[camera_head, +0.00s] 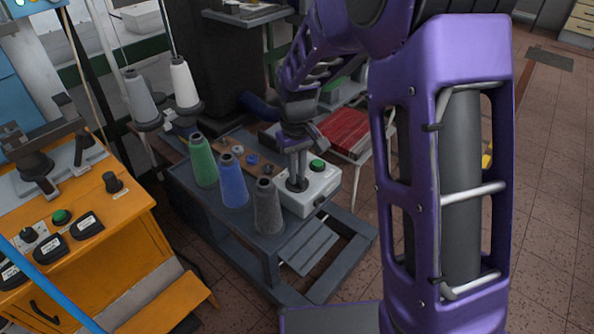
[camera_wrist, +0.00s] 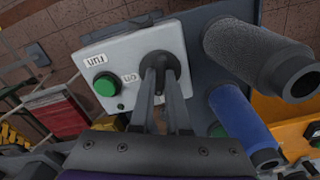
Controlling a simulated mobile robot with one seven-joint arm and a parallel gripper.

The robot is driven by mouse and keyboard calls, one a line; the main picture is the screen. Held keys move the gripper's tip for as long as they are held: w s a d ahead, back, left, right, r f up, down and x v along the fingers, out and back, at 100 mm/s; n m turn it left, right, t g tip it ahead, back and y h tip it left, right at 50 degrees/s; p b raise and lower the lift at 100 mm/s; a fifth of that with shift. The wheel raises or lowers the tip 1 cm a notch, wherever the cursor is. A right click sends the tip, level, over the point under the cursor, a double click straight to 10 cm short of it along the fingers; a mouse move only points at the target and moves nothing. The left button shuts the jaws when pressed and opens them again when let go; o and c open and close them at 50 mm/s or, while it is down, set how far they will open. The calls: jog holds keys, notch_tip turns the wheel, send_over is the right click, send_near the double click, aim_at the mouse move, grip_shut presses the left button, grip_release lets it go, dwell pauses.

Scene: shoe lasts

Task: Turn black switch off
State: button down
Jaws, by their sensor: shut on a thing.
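The black switch (camera_head: 296,185) is a dark round knob on the top face of a white control box (camera_head: 318,199). In the wrist view the switch (camera_wrist: 158,58) sits between my fingertips, which partly hide it. My gripper (camera_head: 298,176) points down at the box and is shut on the switch; its two fingers also show in the wrist view (camera_wrist: 160,78). A green button (camera_wrist: 105,85) is beside the switch on the same face, near small labels. The switch's exact turn angle is hard to tell.
The box stands on a dark grey bench (camera_head: 214,219). Green (camera_head: 203,161), blue (camera_head: 232,182) and grey (camera_head: 268,207) thread cones stand close to its left. An orange machine (camera_head: 100,235) with other buttons is at the left. A red-topped stool (camera_head: 340,132) is behind.

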jog(key=shift+n+p, duration=0.3)
jog(key=shift+n, duration=1.6)
jog(key=c, duration=0.9)
grip_release()
jog(key=shift+r, duration=0.1)
notch_tip(320, 180, up, 17)
jog(key=p, duration=0.1)
jog(key=shift+r, duration=0.15)
